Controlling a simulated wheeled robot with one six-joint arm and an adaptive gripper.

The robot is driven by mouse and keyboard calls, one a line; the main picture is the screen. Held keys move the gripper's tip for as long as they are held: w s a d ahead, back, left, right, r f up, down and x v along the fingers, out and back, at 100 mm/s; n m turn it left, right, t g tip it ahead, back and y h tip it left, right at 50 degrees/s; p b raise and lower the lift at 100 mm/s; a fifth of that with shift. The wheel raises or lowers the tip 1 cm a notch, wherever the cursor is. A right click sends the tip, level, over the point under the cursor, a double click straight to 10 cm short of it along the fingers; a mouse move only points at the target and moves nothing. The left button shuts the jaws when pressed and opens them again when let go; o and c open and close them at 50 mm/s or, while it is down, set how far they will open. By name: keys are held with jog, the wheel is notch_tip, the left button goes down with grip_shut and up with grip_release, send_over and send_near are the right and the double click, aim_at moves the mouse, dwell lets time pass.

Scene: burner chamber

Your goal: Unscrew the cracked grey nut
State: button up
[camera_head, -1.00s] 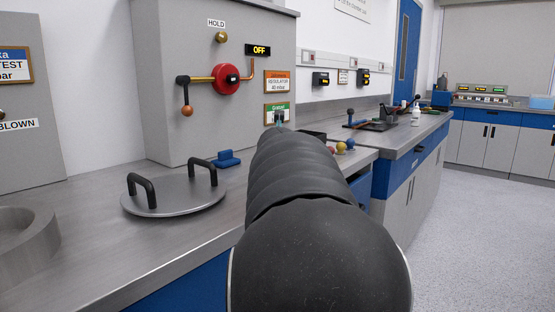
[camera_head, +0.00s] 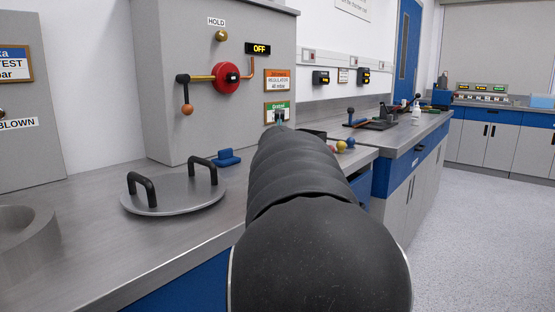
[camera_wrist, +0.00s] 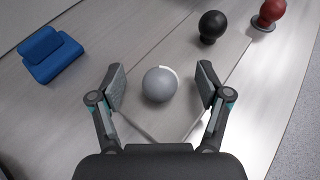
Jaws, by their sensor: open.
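In the wrist view, a smooth grey rounded thing (camera_wrist: 159,85) with a pale rim along its upper right lies between the fingers of my gripper (camera_wrist: 162,77). It looks like a ball; I see no crack on it, and I cannot tell whether it is the nut. My gripper is open, with a finger on each side of it and a visible gap to both. In the head view my own arm covers most of the gripper and hides the grey thing.
A blue block (camera_wrist: 50,53) lies at upper left; black (camera_wrist: 212,26) and red (camera_wrist: 268,14) ball-topped pieces stand at upper right. In the head view, a handled round lid (camera_head: 175,195) lies on the bench, below a grey cabinet (camera_head: 160,80) with a red valve (camera_head: 228,78).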

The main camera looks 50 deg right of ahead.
jog(key=shift+r, duration=1.8)
jog(key=shift+w+a+f+g, duration=0.1)
jog(key=shift+f+g, duration=0.1)
jog(key=shift+g, duration=0.1)
jog(key=shift+r+m+g+h+b, duration=0.1)
jog(key=shift+m+g+h+b, duration=0.2)
jog(key=shift+m+h+b, duration=0.35)
